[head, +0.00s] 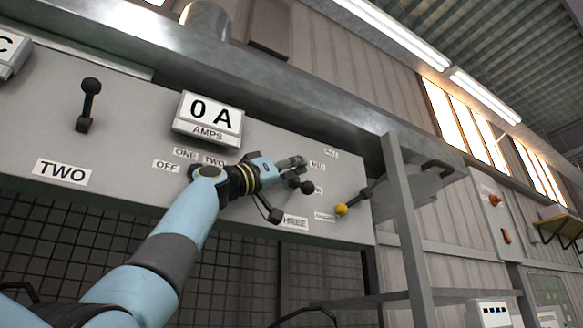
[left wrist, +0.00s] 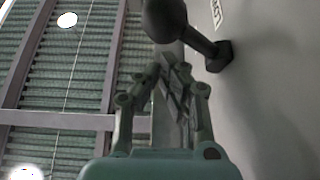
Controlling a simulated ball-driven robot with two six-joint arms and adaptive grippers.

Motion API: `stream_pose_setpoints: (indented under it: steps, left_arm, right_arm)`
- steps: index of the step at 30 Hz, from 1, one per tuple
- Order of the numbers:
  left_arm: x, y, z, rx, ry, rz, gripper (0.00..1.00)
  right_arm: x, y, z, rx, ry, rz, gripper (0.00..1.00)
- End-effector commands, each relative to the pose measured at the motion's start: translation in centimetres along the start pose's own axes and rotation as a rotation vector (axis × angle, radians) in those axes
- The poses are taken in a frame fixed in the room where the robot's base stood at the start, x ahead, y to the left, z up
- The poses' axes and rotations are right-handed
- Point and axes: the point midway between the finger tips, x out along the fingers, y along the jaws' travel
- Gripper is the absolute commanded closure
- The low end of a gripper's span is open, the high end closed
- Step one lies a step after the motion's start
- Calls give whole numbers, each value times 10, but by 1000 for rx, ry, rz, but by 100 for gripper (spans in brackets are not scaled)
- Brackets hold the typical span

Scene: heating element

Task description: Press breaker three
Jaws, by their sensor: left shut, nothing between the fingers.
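My left gripper (head: 292,162) is shut and empty in front of the grey panel (head: 135,110). Below its fingertips is a black ball knob (head: 306,187) on a short stem. A black lever (head: 275,215) comes out from under my wrist, beside the partly covered THREE label (head: 293,222); its upper part is hidden. In the left wrist view my gripper's fingers (left wrist: 172,62) are together, close to a dark ball-ended lever (left wrist: 205,45) fixed to the panel. I cannot tell whether they touch. My right gripper is not in view.
A black lever (head: 89,98) stands upright above the TWO label (head: 62,172). An ammeter sign (head: 209,118) reads 0 A. Mesh (head: 235,265) lies below the panel.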

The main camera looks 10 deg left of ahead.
Motion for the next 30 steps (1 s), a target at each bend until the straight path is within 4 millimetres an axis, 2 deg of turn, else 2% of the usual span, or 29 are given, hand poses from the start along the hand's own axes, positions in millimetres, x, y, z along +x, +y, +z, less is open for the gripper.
stream_pose_setpoints:
  steps: [12,30]
  left_arm:
    - [-10,-2,17,0,0,-1,100]
    - [-13,-4,23,-1,-2,-2,100]
  right_arm:
    - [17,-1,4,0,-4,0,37]
    - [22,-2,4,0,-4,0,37]
